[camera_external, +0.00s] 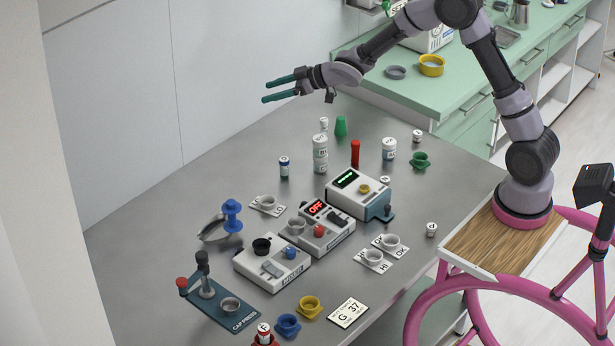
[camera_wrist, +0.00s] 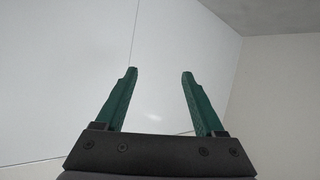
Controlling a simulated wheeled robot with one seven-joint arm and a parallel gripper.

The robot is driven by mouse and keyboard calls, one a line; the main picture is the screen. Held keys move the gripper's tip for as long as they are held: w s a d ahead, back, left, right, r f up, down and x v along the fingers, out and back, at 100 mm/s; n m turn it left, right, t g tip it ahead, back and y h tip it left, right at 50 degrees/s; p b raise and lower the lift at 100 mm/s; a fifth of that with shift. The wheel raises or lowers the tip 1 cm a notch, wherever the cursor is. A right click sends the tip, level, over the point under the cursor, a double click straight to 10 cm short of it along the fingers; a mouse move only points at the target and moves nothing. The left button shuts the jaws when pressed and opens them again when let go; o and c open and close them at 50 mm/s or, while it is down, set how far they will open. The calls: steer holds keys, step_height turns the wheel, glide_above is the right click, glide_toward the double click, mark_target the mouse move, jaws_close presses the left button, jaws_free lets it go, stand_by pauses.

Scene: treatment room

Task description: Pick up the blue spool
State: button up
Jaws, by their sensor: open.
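The spool is not in the wrist view.
Several devices crowd the table's middle, including a white mixer box (camera_external: 272,279) and a box reading OFF (camera_external: 325,240). A cap press (camera_external: 218,308) stands in front of the spool. The table's left edge area is clear.

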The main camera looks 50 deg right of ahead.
steer(key=w+a+f+n+g+y, duration=0.1)
steer(key=a+f+n+y, duration=0.25)
steer(key=a+f, duration=0.75)
steer(key=n+g+y, duration=0.3)
steer(key=y, duration=0.3)
glide_toward(226, 204)
steer(key=s+x, duration=0.1)
steer(key=x, duration=0.4)
steer(key=shift+m, duration=0.25)
steer(key=x, duration=0.7)
steer(key=shift+w+r, duration=0.15)
steer(key=shift+w, duration=0.15)
steer(key=shift+d, duration=0.1)
jaws_close()
